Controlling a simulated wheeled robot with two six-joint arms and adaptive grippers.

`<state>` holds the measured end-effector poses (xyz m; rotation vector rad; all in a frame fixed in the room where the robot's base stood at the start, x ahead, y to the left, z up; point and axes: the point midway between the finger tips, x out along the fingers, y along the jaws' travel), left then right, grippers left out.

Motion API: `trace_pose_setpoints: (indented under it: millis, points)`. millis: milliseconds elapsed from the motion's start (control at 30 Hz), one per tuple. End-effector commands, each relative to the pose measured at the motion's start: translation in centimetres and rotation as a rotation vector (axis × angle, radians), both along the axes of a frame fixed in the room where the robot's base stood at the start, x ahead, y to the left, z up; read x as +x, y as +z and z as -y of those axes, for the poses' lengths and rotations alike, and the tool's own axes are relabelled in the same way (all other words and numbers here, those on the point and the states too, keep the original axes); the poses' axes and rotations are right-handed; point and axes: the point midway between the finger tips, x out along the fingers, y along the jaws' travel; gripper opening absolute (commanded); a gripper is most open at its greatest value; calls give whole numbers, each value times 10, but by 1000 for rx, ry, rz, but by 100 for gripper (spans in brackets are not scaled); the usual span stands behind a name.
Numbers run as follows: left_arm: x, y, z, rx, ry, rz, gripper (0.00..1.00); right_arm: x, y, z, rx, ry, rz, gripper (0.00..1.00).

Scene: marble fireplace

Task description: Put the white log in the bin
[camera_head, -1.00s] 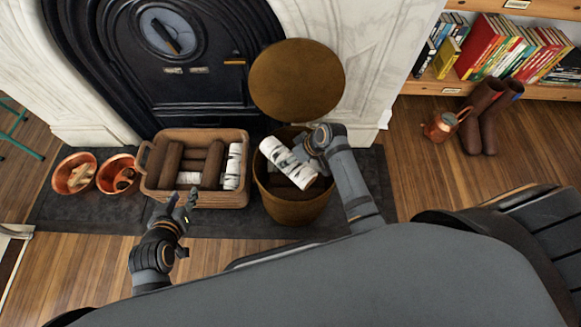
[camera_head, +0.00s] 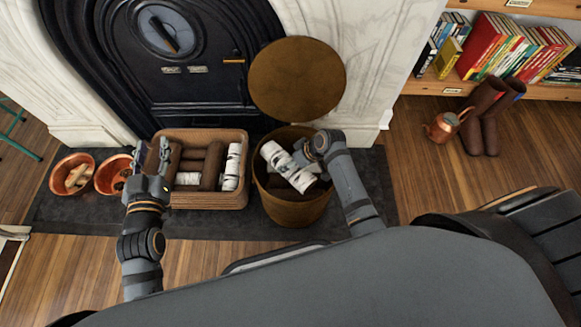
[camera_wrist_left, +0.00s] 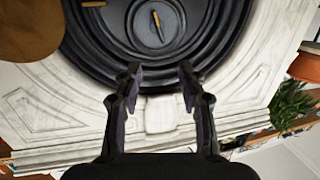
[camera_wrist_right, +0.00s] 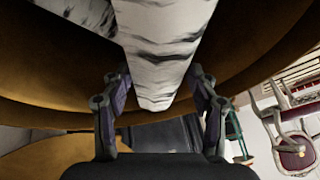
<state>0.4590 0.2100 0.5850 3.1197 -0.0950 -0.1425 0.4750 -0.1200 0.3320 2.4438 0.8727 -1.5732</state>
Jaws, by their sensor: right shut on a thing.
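A white birch log (camera_head: 279,157) lies tilted over the open mouth of the round brown bin (camera_head: 296,212). My right gripper (camera_head: 306,160) is shut on this white log, and the log also shows between its fingers in the right wrist view (camera_wrist_right: 160,55). A second piece of white bark (camera_wrist_right: 88,10) shows beside it there. My left gripper (camera_head: 153,165) is open and empty, at the left end of the wicker basket (camera_head: 205,200); its fingers are apart in the left wrist view (camera_wrist_left: 160,95). White logs (camera_head: 232,167) and brown logs (camera_head: 212,165) lie in the basket.
The bin's round lid (camera_head: 297,78) stands raised behind it. Two copper bowls (camera_head: 70,175) sit left of the basket on the dark hearth mat (camera_head: 235,222). A copper watering can (camera_head: 441,127) and brown boots (camera_head: 487,115) stand to the right. The wooden floor in front is clear.

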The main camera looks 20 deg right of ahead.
Motion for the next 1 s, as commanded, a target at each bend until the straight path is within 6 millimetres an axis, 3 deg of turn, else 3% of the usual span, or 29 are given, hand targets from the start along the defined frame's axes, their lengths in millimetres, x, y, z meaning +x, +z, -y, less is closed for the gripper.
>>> trace_pose_setpoints:
  millis: [167, 267, 467, 700, 833, 1000]
  points:
    - [1, 3, 0, 0, 0, 13, 40, 1, 0, 0, 1, 0, 2, 8]
    - [4, 19, 0, 2, 2, 77, 40, 0, -5, 0, 1, 0, 1, 8]
    - [6, 78, -1, 6, 6, 316, 40, 1, -18, 0, 1, 0, 2, 8]
    - [-6, 141, 0, 12, 5, 580, 40, 1, -32, 0, 1, 0, 2, 8]
    - [-12, 156, 0, 12, 4, 647, 40, 1, -34, 0, 2, -1, 2, 8]
    - [-13, 159, 0, 12, 4, 658, 40, 1, -34, 0, 1, -1, 3, 8]
